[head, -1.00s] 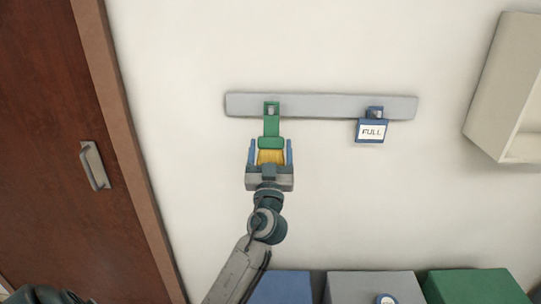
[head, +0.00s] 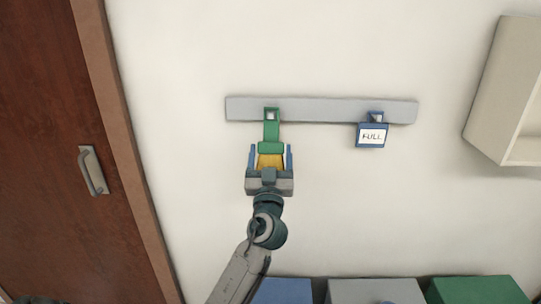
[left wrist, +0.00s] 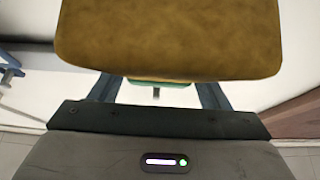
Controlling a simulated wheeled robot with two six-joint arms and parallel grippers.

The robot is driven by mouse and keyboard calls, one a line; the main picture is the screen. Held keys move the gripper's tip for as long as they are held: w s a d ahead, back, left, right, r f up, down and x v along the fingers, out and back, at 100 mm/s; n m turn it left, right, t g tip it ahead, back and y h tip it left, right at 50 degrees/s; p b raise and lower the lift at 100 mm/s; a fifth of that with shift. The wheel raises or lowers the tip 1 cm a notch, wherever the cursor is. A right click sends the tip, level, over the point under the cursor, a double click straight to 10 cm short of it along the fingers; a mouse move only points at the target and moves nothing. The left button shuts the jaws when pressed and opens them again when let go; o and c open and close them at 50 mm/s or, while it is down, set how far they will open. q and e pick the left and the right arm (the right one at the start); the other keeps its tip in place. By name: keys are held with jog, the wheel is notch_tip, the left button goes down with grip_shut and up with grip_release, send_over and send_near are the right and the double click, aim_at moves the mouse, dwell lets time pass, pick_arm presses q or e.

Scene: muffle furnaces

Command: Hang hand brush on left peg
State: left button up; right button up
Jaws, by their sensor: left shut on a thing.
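The hand brush (head: 271,147) has a green handle pointing up and yellow bristles low down. Its handle top overlaps the grey wall rail (head: 320,110) at the left peg (head: 271,115). The light peg end shows within the opening in the handle top; how deep it sits I cannot tell. My left gripper (head: 270,160) is below the rail, shut on the brush with its blue fingers on either side of the bristle end. In the left wrist view the brown-yellow bristle block (left wrist: 168,40) fills the top and hides most of the handle. My right gripper is not in view.
A blue tag reading FULL (head: 372,134) hangs on the right peg. A beige open shelf (head: 500,85) is at right, a brown door with a handle (head: 93,171) at left. Blue, grey (head: 375,290) and green boxes stand below. The wall between the pegs is clear.

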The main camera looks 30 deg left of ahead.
pick_arm(q)
jog(key=o, duration=1.1)
jog(key=shift+s+d+f, duration=0.1)
jog(key=shift+s+f, duration=0.05)
jog(key=shift+f, duration=0.05)
jog(key=b+v, duration=0.5)
jog(key=v, duration=0.5)
jog(key=shift+s, duration=0.2)
